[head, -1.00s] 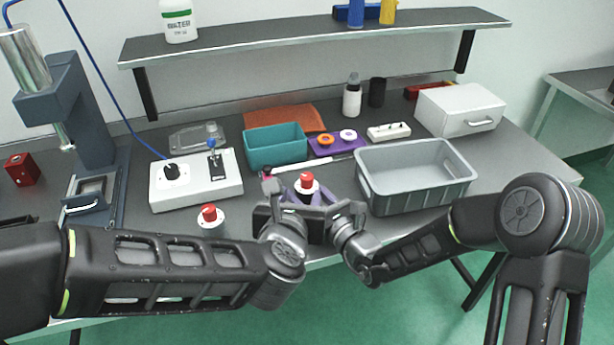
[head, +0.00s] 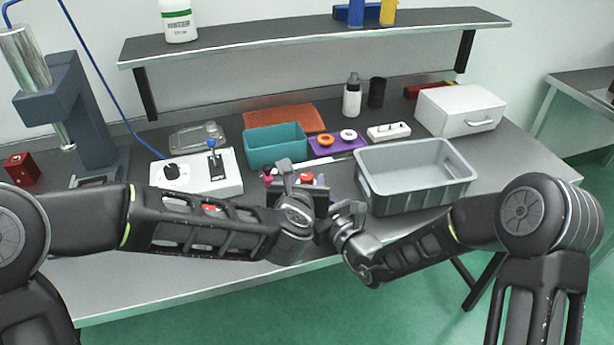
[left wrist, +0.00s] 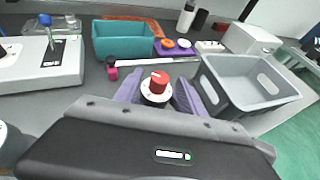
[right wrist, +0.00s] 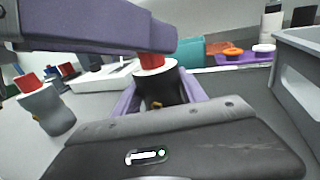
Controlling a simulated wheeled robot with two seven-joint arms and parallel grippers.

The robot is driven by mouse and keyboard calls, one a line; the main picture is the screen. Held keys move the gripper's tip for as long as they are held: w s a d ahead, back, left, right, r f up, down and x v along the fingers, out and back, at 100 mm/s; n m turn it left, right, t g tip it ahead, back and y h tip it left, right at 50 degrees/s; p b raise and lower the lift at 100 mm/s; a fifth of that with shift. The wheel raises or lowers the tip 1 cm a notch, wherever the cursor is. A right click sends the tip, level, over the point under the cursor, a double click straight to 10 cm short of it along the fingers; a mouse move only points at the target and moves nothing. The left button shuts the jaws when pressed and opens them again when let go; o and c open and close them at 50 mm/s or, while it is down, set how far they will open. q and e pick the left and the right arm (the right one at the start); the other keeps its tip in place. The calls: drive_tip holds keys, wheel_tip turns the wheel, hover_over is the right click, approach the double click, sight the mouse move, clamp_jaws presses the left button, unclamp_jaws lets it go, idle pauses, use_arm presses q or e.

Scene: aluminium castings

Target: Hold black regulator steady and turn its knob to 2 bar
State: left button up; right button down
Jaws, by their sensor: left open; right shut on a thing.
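The black regulator (right wrist: 168,92) stands upright between the purple fingers of my right gripper (right wrist: 160,88), which is shut on its body. Its red knob (left wrist: 159,79) sits above a white dial (left wrist: 157,96) and carries a small white mark; the dial figures are too small to read. My left gripper (left wrist: 157,90) is open, with one purple finger on either side of the knob. In the right wrist view one left finger crosses just over the dial and hides much of the knob. I cannot tell whether the fingers touch it. In the head view the knob (head: 306,177) is partly hidden.
A grey regulator with a red knob (right wrist: 27,84) stands left, mostly behind my left arm in the head view. A grey bin (head: 415,190) is close on the right. A teal bin (head: 275,148), a purple tray (head: 337,146) and a white control box (head: 195,174) stand behind.

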use_arm(q)
drive_tip(key=shift+x, duration=1.4)
drive_tip(key=shift+r, duration=0.1)
drive_tip(key=shift+c, duration=0.5)
clamp_jaws()
